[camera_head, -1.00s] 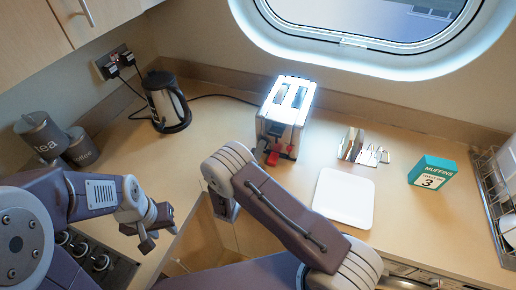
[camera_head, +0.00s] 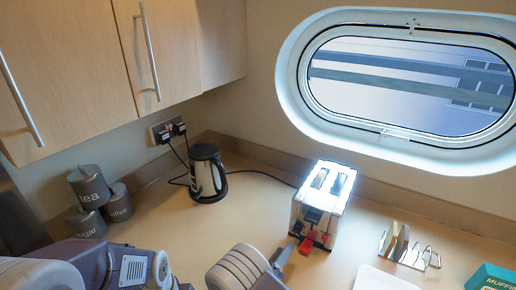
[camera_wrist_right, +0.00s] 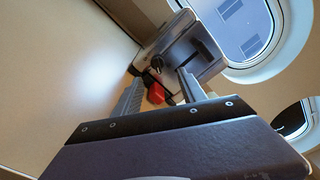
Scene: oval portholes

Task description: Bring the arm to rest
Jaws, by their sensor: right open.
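My right arm (camera_head: 238,268) rises from the bottom middle of the head view. My right gripper (camera_head: 283,256) is beside the front of the white toaster (camera_head: 325,196), near its red lever (camera_head: 306,245). In the right wrist view my right gripper (camera_wrist_right: 160,84) is open, its two fingers apart with nothing held. Beyond them the toaster (camera_wrist_right: 180,50) and the red part (camera_wrist_right: 156,94) show; I cannot tell whether they touch. My left arm (camera_head: 130,268) shows at the bottom left of the head view, its gripper cut off by the lower edge.
A kettle (camera_head: 206,174) stands left of the toaster, with grey canisters (camera_head: 88,187) farther left. A toast rack (camera_head: 408,246), a white plate (camera_head: 385,279) and a teal muffin box (camera_head: 490,278) are to the right. Cupboards (camera_head: 150,50) hang at upper left.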

